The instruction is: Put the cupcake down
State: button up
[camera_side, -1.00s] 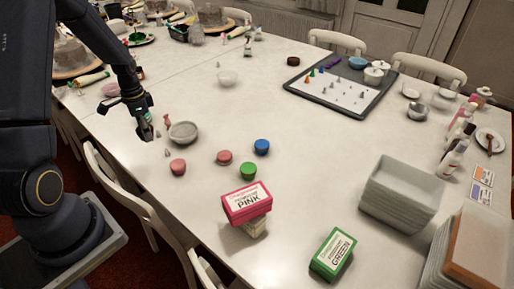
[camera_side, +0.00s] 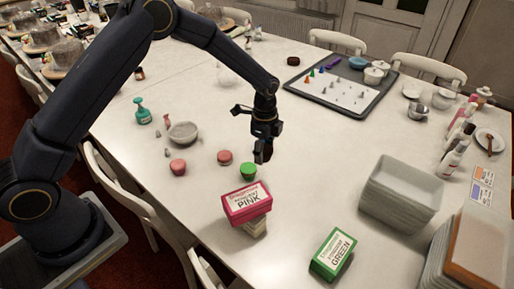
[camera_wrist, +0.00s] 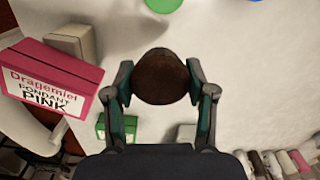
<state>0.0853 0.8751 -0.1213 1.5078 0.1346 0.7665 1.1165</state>
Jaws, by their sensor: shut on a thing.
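My gripper (camera_side: 263,154) is over the table, just right of the green cup-shaped item (camera_side: 248,171) in the side view. In the wrist view my gripper (camera_wrist: 164,84) is shut on a round dark brown cupcake (camera_wrist: 163,77), with one finger on each side. The held cupcake is hard to make out in the side view. Whether its base touches the table cannot be told. The green item also shows at the top of the wrist view (camera_wrist: 163,4), apart from the cupcake. A bit of blue (camera_wrist: 256,1) shows at that view's top edge.
A pink fondant box (camera_side: 247,202) stands in front of my gripper, and a green box (camera_side: 333,254) lies front right. Two pinkish items (camera_side: 178,166) (camera_side: 225,157) stand left. Grey trays (camera_side: 402,194) are at right. The white table (camera_side: 320,180) is clear right of my gripper.

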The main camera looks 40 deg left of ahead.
aim_at(287, 167)
jog(key=w+f, duration=0.2)
jog(key=w, duration=0.1)
jog(key=w+d+f, duration=0.1)
jog(key=w+f, duration=0.4)
jog(key=w, duration=0.2)
jog(key=shift+d+f, duration=0.15)
jog(key=shift+f, duration=0.15)
jog(key=shift+w+f, duration=0.55)
jog(key=shift+w, duration=0.1)
jog(key=shift+w+f, duration=0.15)
jog(key=shift+f, duration=1.5)
jog(key=shift+f, duration=0.2)
jog(key=o, duration=1.2)
jog(key=shift+c, duration=0.2)
